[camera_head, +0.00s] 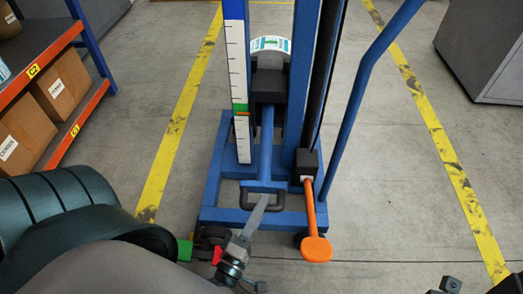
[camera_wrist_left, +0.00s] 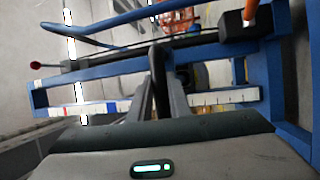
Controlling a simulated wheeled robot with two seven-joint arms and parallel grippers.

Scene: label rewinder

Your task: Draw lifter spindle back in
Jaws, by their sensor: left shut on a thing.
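The blue lifter (camera_head: 303,88) stands upright ahead of me on its blue base frame. A black block (camera_head: 268,84) sits between its posts, with a white-labelled roll (camera_head: 270,44) just behind it. A blue bar (camera_head: 267,140) runs from the block towards me and ends in a black loop handle (camera_head: 247,206). My left gripper (camera_head: 259,212) is at this handle. In the left wrist view its two grey fingers (camera_wrist_left: 161,103) are shut on the black handle (camera_wrist_left: 160,66). I cannot make out the spindle itself as a separate part.
An orange lever (camera_head: 314,220) sticks out at the lifter's lower right. A blue curved rail (camera_head: 362,88) rises beside it. A shelf with cardboard boxes (camera_head: 60,85) stands at left, and a grey cabinet (camera_head: 483,50) at right. The floor between the yellow lines is mostly clear.

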